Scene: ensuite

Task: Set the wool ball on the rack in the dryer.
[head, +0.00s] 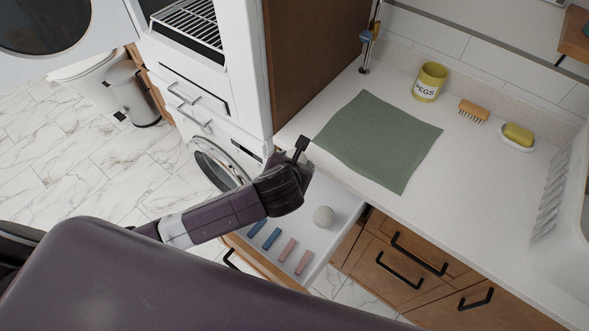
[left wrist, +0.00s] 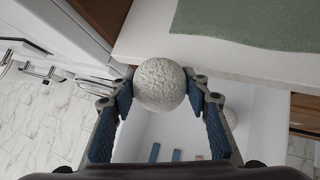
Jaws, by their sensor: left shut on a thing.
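A pale, rough wool ball (left wrist: 160,85) is held between the two fingers of my left gripper (left wrist: 161,92) in the left wrist view. In the head view my left gripper (head: 300,152) is above the open drawer, near the counter edge, and its wrist hides the held ball. A second pale ball (head: 323,216) lies in the drawer; it also shows in the left wrist view (left wrist: 230,116). The white dryer (head: 190,75) stands at the upper left with its round-windowed door (head: 60,25) open. A white wire rack (head: 195,22) shows in its opening. My right gripper is out of view.
The open drawer (head: 345,203) holds blue and pink pegs. The counter (head: 455,160) carries a green cloth (head: 378,140), a yellow pegs pot (head: 429,82), a brush (head: 473,111) and a soap dish (head: 517,145). A tall wooden panel (head: 310,60) stands between counter and dryer.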

